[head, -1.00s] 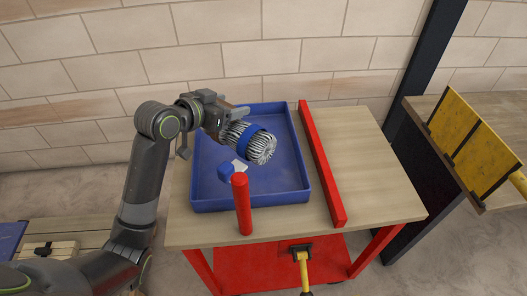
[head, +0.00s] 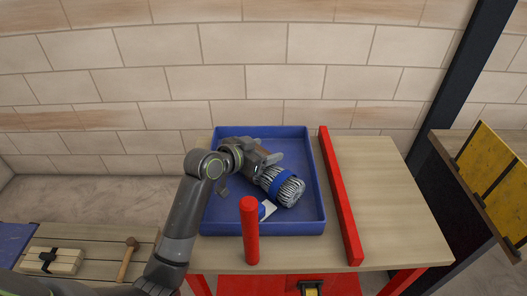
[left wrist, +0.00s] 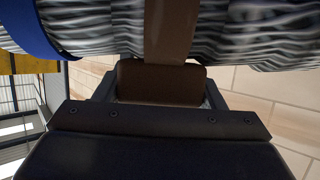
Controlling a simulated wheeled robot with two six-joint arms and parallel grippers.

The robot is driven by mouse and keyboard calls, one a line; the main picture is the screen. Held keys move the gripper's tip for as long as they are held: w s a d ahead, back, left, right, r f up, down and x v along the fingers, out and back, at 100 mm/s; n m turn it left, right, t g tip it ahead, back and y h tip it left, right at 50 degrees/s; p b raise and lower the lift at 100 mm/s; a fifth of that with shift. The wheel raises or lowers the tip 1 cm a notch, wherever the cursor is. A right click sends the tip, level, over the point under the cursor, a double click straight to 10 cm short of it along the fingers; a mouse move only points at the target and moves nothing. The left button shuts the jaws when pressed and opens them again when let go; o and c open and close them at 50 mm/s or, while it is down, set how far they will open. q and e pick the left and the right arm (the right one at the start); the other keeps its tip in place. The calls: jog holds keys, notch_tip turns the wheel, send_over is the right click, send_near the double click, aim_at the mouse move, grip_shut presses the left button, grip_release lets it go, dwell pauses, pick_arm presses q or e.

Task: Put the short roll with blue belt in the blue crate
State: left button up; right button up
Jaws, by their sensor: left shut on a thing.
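The short roll (head: 290,193) is a bundle of grey wire with a blue belt (head: 281,184) around it. My left gripper (head: 262,172) is shut on the roll and holds it inside the outline of the blue crate (head: 318,205), low over its floor. I cannot tell whether the roll touches the crate floor. In the left wrist view the grey roll (left wrist: 255,30) fills the top, with the blue belt (left wrist: 32,28) at upper left. My right gripper is not in view.
A small blue and white item (head: 266,210) lies in the crate. A red post (head: 250,232) stands at the crate's front, and a red bar (head: 341,195) runs along its right. The wooden table top (head: 394,200) is clear on the right. A mallet (head: 127,258) lies at lower left.

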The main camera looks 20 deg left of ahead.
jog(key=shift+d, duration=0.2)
pick_arm(q)
jog(key=shift+f, duration=0.2)
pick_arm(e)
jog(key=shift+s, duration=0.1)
pick_arm(q)
jog(key=o, duration=1.8)
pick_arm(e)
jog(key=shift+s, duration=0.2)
pick_arm(q)
jog(key=shift+o, duration=0.2)
jog(key=shift+r, duration=0.1)
jog(key=shift+s+r, duration=0.1)
jog(key=shift+s, duration=0.05)
jog(key=v, duration=1.1)
jog(key=shift+s+a+p, duration=0.25)
jog(key=shift+s+p, duration=0.05)
jog(key=shift+p, duration=0.1)
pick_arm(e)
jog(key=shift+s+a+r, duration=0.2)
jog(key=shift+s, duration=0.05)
